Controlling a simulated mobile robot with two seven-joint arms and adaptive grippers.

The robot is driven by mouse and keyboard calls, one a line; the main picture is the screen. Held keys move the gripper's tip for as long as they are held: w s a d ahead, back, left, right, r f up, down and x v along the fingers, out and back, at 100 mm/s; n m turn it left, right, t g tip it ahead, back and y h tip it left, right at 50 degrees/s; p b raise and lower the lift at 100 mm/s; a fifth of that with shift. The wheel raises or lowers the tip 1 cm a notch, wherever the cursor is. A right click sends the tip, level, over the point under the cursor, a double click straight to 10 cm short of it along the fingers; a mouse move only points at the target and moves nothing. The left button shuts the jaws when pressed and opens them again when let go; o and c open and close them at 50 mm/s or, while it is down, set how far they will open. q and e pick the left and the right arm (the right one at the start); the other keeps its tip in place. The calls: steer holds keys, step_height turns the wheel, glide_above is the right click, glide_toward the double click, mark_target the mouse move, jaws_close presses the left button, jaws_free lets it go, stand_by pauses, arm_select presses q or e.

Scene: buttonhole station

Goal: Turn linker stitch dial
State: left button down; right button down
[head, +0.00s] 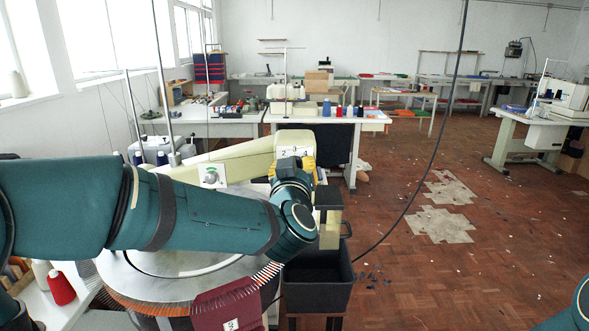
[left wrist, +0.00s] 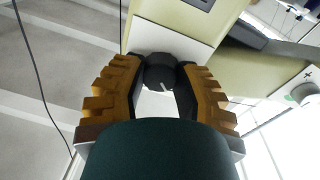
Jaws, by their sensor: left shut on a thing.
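The stitch dial is a black round knob (left wrist: 160,74) with a white pointer mark, on a white plate (left wrist: 158,105) of the beige linker machine. My left gripper (left wrist: 160,80) has its yellow ridged fingers closed on both sides of the knob. In the head view my left gripper (head: 308,165) is at the front of the beige machine head (head: 296,138); the knob is hidden there behind the gripper and wrist. The linker's large round plate (head: 120,275) with its ring of orange-brown needles lies below my left arm. My right gripper is not in view.
A maroon fabric (head: 228,305) hangs from the needle ring. A black bin (head: 318,283) stands right of it. A dark cable (head: 412,190) hangs down. The floor at right is open.

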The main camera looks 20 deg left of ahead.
arm_select(q)
steer(key=c, duration=0.6)
jaws_free()
steer(key=v, duration=1.2)
